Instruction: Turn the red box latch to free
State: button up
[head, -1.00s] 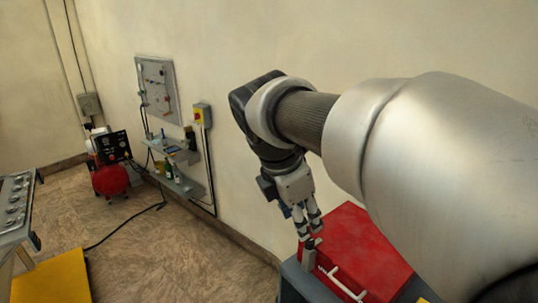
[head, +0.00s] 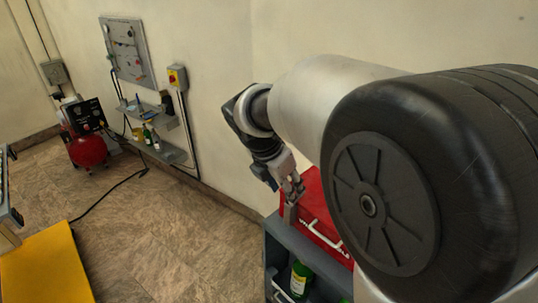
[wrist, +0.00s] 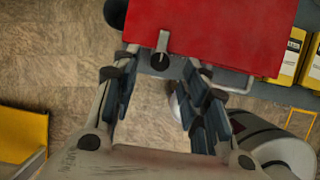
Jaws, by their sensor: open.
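The red box (head: 318,212) sits on top of a grey cabinet, partly hidden behind my arm in the head view. In the wrist view the red box (wrist: 215,28) fills the upper middle. Its latch (wrist: 161,50), a small grey lever on a dark round pivot, is at the box's near edge, with the lever pointing up in the picture. My gripper (wrist: 163,80) is open, its fingers on either side below the latch, with nothing between them. In the head view my gripper (head: 292,195) is at the left end of the box; contact cannot be told.
A pale handle (head: 322,236) runs along the box front. The grey cabinet (head: 283,236) holds a green bottle (head: 300,278). Yellow containers (wrist: 290,58) stand right of the box in the wrist view.

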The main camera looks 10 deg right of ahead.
jog(key=shift+x, duration=2)
jog(key=shift+c, duration=0.3)
grip_shut()
